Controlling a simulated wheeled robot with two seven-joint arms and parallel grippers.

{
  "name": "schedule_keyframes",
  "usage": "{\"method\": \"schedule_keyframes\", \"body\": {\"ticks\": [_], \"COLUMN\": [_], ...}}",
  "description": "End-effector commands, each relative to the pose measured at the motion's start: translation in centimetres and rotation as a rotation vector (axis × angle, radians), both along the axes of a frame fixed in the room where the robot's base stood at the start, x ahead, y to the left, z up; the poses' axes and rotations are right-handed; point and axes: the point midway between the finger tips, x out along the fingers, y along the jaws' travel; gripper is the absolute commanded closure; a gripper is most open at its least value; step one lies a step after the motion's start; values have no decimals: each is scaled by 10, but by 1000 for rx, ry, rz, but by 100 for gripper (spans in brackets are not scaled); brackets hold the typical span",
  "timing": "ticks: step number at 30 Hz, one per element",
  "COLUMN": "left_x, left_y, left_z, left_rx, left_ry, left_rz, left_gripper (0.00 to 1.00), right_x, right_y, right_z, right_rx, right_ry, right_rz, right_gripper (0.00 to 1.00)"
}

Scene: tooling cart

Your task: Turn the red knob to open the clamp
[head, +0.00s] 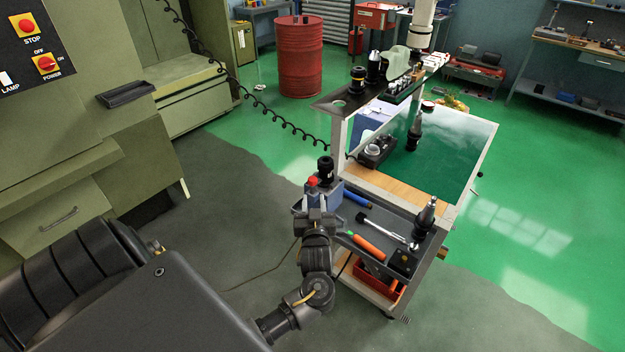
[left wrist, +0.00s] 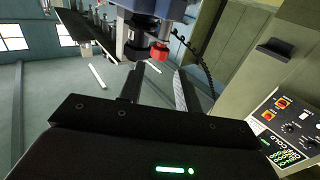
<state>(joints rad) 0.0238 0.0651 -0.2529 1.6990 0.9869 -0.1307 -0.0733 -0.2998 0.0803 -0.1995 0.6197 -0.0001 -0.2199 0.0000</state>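The red knob (head: 312,181) is on the near left side of a blue-grey clamp block (head: 327,190) at the cart's left edge. A black round tool holder (head: 325,165) stands upright in the clamp. My left gripper (head: 319,204) is just in front of the clamp, below the knob in the picture. In the left wrist view the red knob (left wrist: 158,52) lies ahead of the fingertips, beside the blue-grey clamp body (left wrist: 133,45). My left gripper's fingers (left wrist: 156,72) are apart with nothing visible between them; contact with the knob cannot be made out. My right gripper is not in view.
The cart's grey tray (head: 380,232) holds an orange-handled tool (head: 367,246), a wrench (head: 382,228) and a tool holder cone (head: 426,215). A green-lined panel (head: 440,150) is behind. A coiled black cable (head: 262,108) hangs left of the cart. Open floor lies around.

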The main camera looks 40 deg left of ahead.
Motion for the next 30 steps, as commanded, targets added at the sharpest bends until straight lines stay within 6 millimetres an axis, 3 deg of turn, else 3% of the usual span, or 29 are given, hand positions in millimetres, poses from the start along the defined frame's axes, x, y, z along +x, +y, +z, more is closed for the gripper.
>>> {"method": "schedule_keyframes", "body": {"ticks": [9,15,27,30], "left_x": [45,63,69,69], "left_y": [40,56,62,61], "left_z": [4,2,0,0], "left_rx": [4,1,-1,-1], "left_ry": [2,2,1,1], "left_rz": [0,-1,-1,-1], "left_gripper": [66,66,66,77], "right_x": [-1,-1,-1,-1], "right_y": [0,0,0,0], "right_z": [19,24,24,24], "right_rx": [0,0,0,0], "right_ry": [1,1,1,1], "right_rz": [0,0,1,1], "right_gripper": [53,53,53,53]}}
